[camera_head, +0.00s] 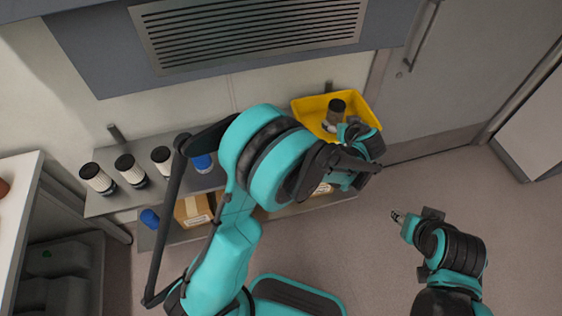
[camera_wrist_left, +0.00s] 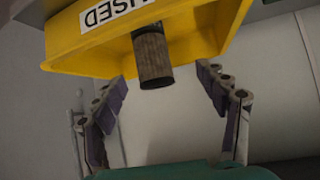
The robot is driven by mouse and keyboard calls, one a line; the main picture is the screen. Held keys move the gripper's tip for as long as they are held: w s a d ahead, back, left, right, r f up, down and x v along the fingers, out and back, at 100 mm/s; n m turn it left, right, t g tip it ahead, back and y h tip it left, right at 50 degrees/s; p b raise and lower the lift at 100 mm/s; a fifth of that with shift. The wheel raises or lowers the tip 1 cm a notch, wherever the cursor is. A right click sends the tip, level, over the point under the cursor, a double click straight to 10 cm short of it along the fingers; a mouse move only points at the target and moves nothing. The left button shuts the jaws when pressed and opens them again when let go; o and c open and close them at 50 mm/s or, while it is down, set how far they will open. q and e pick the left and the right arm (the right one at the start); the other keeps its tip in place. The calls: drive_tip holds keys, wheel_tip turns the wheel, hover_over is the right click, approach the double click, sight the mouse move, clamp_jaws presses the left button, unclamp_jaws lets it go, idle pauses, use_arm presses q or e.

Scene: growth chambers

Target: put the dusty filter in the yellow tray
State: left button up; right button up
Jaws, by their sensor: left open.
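The yellow tray (camera_head: 364,106) stands at the right end of the wall shelf. The dusty filter (camera_head: 336,107), a grey-brown cylinder with a dark end, stands in it, its lower part partly hidden by my gripper. In the left wrist view the tray (camera_wrist_left: 85,50) appears upside down with a "USED" label, and the filter (camera_wrist_left: 153,62) sticks out past its rim. My left gripper (camera_head: 345,130) is at the tray's near side. Its fingers (camera_wrist_left: 163,78) are spread on either side of the filter, apart from it. My right gripper (camera_head: 398,215) is over the floor, too small to read.
Cardboard boxes (camera_head: 192,210) sit on the lower shelf. A grey door (camera_head: 450,70) is right of the tray. The floor at right is clear.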

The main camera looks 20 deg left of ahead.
use_arm(q)
drive_tip(key=s+a+r+m+g+h, duration=0.1)
drive_tip(key=s+a+r, duration=0.3)
drive_tip(key=s+a, duration=0.25)
drive_tip(key=s+a+r+m+g+h, duration=0.1)
drive_tip(key=s+a+r, duration=0.4)
drive_tip(key=s, duration=0.3)
drive_tip(key=s+a+f+m+h, duration=0.1)
drive_tip(key=s+a+m+h, duration=0.1)
drive_tip(key=s, duration=1.4)
drive_tip(key=shift+f+m+g+h, duration=0.15)
drive_tip(key=shift+m+g+h, duration=0.15)
drive_tip(key=shift+m+h, duration=0.1)
